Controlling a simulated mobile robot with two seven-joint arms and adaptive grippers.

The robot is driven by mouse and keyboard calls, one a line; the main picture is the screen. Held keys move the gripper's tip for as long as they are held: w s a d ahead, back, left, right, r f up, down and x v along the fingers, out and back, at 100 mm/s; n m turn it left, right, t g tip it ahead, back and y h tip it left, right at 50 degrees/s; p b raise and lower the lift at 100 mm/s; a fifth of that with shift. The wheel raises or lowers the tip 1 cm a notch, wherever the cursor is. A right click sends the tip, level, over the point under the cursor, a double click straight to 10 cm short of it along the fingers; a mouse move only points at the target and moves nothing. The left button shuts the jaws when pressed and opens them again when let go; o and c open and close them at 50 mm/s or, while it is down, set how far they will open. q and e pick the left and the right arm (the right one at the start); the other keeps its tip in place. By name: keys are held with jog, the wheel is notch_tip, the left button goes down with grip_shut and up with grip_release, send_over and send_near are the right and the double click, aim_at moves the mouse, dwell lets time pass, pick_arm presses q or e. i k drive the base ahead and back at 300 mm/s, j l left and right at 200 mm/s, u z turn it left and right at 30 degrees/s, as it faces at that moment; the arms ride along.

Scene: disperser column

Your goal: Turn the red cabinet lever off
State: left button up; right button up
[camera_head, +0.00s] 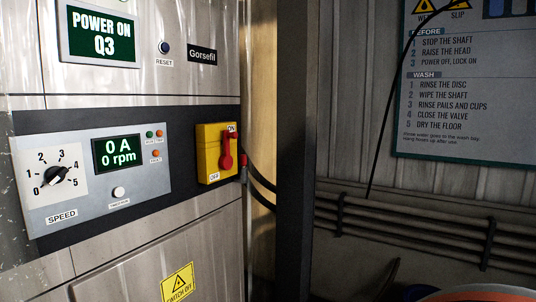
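The red cabinet lever (226,153) is on a yellow switch box (208,160) on the cabinet's dark front band. The lever stands upright, with its upper end by the ON label at the top of the box. The OFF label (214,176) is at the bottom of the box. Neither of my grippers shows in the head view, and nothing touches the lever.
Left of the box is a grey panel (150,185) with a speed knob (56,175) and a display reading 0 A, 0 rpm. A screen above reads POWER ON Q3. A dark post (296,150) stands right of the cabinet. Pipes and a sign (470,110) are on the wall behind.

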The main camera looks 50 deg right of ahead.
aim_at(226, 160)
jog(key=z, duration=1.25)
